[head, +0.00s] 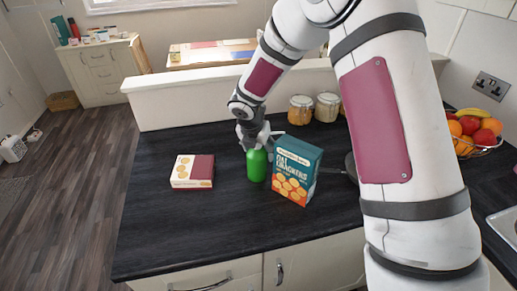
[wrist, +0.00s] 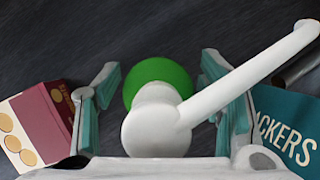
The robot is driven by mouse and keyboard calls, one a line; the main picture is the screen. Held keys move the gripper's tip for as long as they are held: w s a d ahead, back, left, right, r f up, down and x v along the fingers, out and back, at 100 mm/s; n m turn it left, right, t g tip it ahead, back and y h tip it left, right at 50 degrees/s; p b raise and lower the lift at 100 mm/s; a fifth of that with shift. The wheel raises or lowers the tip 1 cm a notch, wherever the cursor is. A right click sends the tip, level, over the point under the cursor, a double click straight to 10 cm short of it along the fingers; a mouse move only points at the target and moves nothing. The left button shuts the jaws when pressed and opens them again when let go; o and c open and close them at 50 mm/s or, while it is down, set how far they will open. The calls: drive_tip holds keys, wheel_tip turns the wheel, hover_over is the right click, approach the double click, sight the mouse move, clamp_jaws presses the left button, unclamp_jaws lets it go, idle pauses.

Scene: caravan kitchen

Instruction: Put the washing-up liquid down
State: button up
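The washing-up liquid is a green bottle (head: 257,166) with a white pump top, upright on the dark worktop (head: 215,228) as far as I can tell. My gripper (head: 256,146) is over its upper part, hiding the pump in the head view. In the wrist view, the green bottle (wrist: 160,76) is between my gripper's two teal-padded fingers (wrist: 160,82). The fingers are apart, with a narrow gap visible on each side of the bottle. The white pump spout points to the upper right, over the right finger.
A teal cracker box (head: 295,170) stands close to the right of the bottle. A cream and maroon box (head: 192,171) lies to the left. Jars (head: 313,108) stand behind; a fruit bowl (head: 477,137) is at right. The worktop's front left is clear.

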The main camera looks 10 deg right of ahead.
drive_tip(key=v, duration=1.2)
drive_tip(key=shift+r+b, duration=0.25)
drive_tip(key=shift+b, duration=0.15)
